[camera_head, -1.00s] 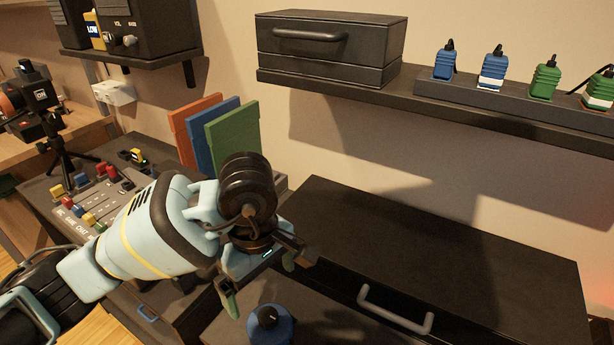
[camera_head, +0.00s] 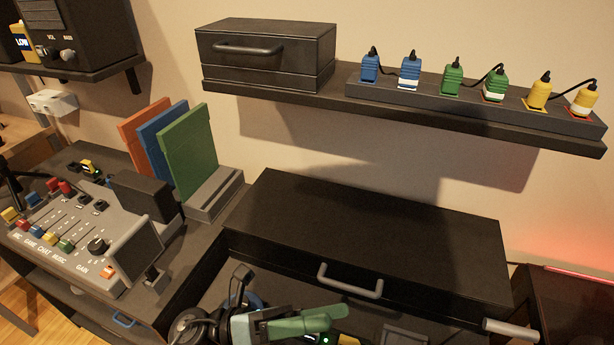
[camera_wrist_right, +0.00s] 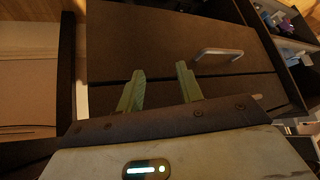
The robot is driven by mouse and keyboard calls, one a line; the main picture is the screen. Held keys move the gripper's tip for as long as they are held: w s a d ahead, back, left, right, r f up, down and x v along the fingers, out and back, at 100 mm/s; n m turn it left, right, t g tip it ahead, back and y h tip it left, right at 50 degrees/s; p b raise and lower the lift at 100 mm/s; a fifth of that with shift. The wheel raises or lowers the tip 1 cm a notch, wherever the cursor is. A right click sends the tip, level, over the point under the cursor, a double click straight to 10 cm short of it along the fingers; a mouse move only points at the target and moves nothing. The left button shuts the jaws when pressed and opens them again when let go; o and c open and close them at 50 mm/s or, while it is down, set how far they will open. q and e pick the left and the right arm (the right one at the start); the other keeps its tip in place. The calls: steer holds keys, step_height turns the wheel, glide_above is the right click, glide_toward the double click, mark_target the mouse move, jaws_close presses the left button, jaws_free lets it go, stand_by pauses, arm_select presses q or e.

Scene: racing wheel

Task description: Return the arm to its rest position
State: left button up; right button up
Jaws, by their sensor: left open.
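My left gripper (camera_head: 325,322) shows at the bottom middle of the head view, with its green fingers pointing right. It is open, and I see nothing held in it. It is low in front of the black case (camera_head: 380,220) with the grey handle, and the lower edge of the picture cuts off its arm. My right gripper (camera_wrist_right: 160,88) shows in the right wrist view with its two green fingers apart and nothing between them. A dark box front with a grey handle (camera_wrist_right: 218,53) lies beyond those fingers. I cannot make out the right gripper in the head view.
A mixer panel (camera_head: 85,230) with coloured knobs stands at left, beside orange, blue and green upright panels (camera_head: 188,155). A wall shelf (camera_head: 290,100) carries a black drawer box (camera_head: 265,55) and a power strip (camera_head: 430,95) with several coloured plugs.

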arm_select(q)
steer(key=a+f+n+t+y+p, duration=0.1)
steer(key=a+f+n+t+y, duration=0.35)
steer(key=n, duration=0.55)
steer(key=w+a+f+n+t+y+p, duration=0.1)
steer(key=a+f+n+t+y, duration=0.4)
steer(key=n, duration=0.5)
steer(key=a+f+n+t+y+p, duration=0.1)
steer(key=a+f+n+t+y, duration=0.3)
steer(key=n+t, duration=0.45)
steer(key=s+a+f+n+g+y+p, duration=0.1)
steer(key=s+a+f+n+g+y, duration=0.2)
steer(key=s+f, duration=0.4)
steer(key=s+a+f+n+g+y, duration=0.3)
steer(key=s+a+f+n+g, duration=0.2)
steer(key=s, duration=0.5)
step_height(320, 180, down, 2)
steer(key=n+g, duration=0.1)
steer(key=n, duration=0.2)
steer(key=shift+s+a+f+g+p, duration=0.2)
steer(key=shift+s+a+g+p, duration=0.1)
steer(key=shift+s+p, duration=0.1)
arm_select(e)
steer(key=w+r+t, duration=0.1)
steer(key=w+r, duration=0.3)
steer(key=r, duration=0.2)
steer(key=shift+d+r, duration=0.25)
arm_select(q)
steer(key=shift+y, duration=0.25)
